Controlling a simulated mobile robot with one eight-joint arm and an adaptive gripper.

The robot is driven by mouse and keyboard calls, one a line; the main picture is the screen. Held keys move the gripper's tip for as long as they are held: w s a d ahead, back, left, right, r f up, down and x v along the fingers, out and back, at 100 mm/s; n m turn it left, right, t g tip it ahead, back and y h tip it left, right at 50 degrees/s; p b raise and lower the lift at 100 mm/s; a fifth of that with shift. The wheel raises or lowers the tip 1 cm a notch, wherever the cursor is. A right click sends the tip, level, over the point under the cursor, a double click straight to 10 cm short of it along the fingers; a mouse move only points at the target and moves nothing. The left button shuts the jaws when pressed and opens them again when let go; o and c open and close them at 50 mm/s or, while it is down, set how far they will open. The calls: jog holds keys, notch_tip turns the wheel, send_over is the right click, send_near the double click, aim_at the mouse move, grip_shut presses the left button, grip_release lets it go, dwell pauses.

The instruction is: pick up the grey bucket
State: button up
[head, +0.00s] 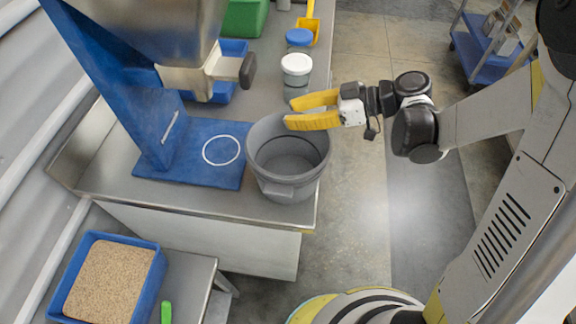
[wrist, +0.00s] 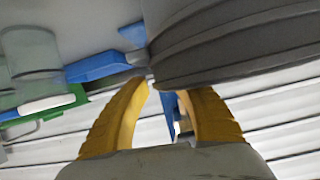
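The grey bucket (head: 275,184) stands upright and looks empty near the edge of the metal bench, right of the blue hopper stand. A small tab shows on its near side. My gripper (head: 289,113) has two yellow fingers that are apart with nothing between them. In the head view the fingers point left at the bucket's far rim, seemingly at or just above it. In the wrist view, which looks upside down, the bucket's ridged grey side (wrist: 235,45) fills the upper right. The fingertips (wrist: 172,88) are close to its rim; I cannot tell whether they touch.
The blue stand (head: 200,172) with a white ring on its base carries the metal hopper and spout. Behind the bucket stand a white-lidded jar (head: 296,68), a blue-lidded jar (head: 299,37) and a yellow scoop (head: 311,26). A blue tray (head: 152,282) of grain sits lower left.

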grip_shut()
jog(key=shift+r, duration=0.15)
